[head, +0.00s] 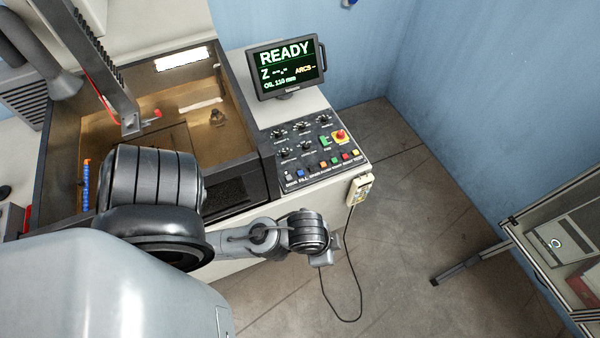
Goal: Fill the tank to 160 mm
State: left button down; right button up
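The tank (240,88) is at the upper left in the head view, with dark walls and amber oil (180,103) inside. The display (287,70) reads READY, and its oil line appears to read 110 mm. The control panel (310,145) below it has knobs and a front row of small coloured buttons, including a blue button (300,173) near small lettering that seems to read FILL. My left gripper (326,260) is in front of and below the panel, touching no button. Its fingers are partly hidden by the wrist and too small to judge. My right gripper is out of view.
A red emergency knob (340,135) sits at the panel's right side. A pale handheld pendant (359,189) hangs at the panel's right edge, its black cable (347,260) looping down near my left gripper. A cart (560,240) stands at far right; open floor lies between.

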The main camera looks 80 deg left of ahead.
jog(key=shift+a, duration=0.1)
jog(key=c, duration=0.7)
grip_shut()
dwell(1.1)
